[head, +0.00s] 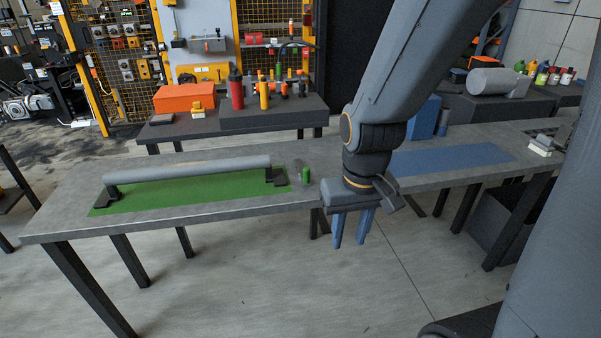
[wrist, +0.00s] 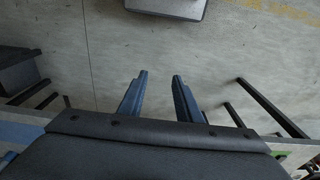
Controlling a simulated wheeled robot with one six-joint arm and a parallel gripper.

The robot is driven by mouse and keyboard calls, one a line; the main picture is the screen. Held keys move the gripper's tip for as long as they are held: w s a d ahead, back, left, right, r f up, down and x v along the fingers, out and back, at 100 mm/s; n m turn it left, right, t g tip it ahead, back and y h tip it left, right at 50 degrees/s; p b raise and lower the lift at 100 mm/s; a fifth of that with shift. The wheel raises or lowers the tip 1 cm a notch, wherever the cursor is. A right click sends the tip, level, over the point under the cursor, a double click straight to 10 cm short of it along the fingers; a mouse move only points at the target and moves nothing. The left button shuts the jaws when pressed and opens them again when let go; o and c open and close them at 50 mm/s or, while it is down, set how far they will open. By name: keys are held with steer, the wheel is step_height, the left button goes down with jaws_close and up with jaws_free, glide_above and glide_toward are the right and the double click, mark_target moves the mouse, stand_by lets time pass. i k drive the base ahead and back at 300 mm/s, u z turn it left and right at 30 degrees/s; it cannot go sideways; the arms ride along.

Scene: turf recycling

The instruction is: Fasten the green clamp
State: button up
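A small upright green piece (head: 305,174), which looks like the green clamp, stands on the grey table (head: 240,201) just right of the green mat (head: 190,190). It is too small to tell whether it is fastened. A long grey roll (head: 190,167) lies across two black holders on that mat. My gripper (head: 352,230) points down in front of the table's front edge, right of the green piece and apart from it. Its blue fingers are apart with nothing between them, as the wrist view (wrist: 160,78) also shows over bare floor.
A blue mat (head: 455,159) lies on the table's right part, behind my arm. A blue box (head: 423,118) stands behind it. A back bench (head: 235,118) holds an orange box (head: 184,98) and a red bottle (head: 236,90). The floor in front is clear.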

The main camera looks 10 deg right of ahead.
mark_target(304, 173)
steer(key=u, duration=0.25)
steer(key=i, duration=0.95)
steer(key=z, duration=0.25)
